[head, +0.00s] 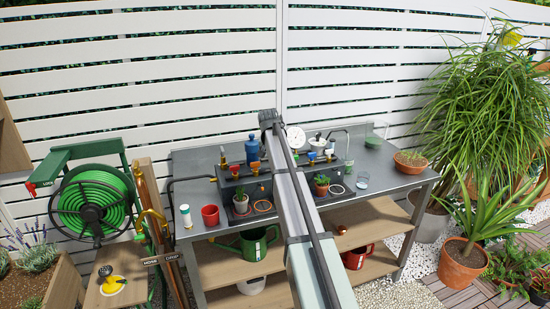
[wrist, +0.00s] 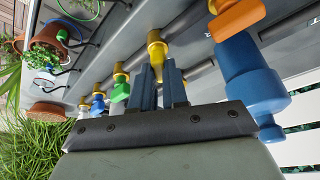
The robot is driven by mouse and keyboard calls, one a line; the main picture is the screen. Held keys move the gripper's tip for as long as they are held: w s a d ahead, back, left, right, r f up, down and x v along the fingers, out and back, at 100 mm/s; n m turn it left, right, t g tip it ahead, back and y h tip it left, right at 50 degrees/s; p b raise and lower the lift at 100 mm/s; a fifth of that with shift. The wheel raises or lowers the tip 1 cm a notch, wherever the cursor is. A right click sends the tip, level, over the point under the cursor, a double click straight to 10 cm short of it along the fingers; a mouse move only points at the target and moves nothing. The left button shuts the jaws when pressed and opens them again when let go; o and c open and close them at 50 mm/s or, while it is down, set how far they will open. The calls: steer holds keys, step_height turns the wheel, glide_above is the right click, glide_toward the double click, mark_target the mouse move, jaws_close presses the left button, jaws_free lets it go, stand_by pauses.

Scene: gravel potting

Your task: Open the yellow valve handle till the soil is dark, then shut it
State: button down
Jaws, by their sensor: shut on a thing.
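In the wrist view my gripper (wrist: 163,72) has its two dark blue fingers at a brass-yellow valve (wrist: 157,44) on the grey manifold. A small gap shows between the fingers; they are closed on the handle there, which is mostly hidden. A terracotta pot (wrist: 45,36) at upper left of the wrist view shows dark brown soil.
Neighbouring valves have an orange handle (wrist: 238,18), a green handle (wrist: 120,90) and a blue handle (wrist: 98,104). A blue bottle-shaped part (wrist: 250,75) stands close at right. On the bench are a red cup (head: 210,215) and a glass (head: 363,181).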

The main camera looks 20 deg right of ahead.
steer(key=m+g, duration=0.1)
steer(key=m, duration=0.2)
steer(key=m+g+h, duration=0.1)
steer(key=m, duration=0.2)
steer(key=shift+w+a, duration=0.15)
steer(key=shift+w, duration=0.05)
steer(key=m+g, duration=0.1)
steer(key=m, duration=0.4)
steer(key=shift+g+h, duration=0.4)
steer(key=c, duration=1.1)
jaws_free()
steer(key=shift+c, duration=0.2)
steer(key=v, duration=1.3)
steer(key=shift+a+r, duration=0.2)
steer(key=shift+r, duration=0.1)
steer(key=shift+w, duration=0.1)
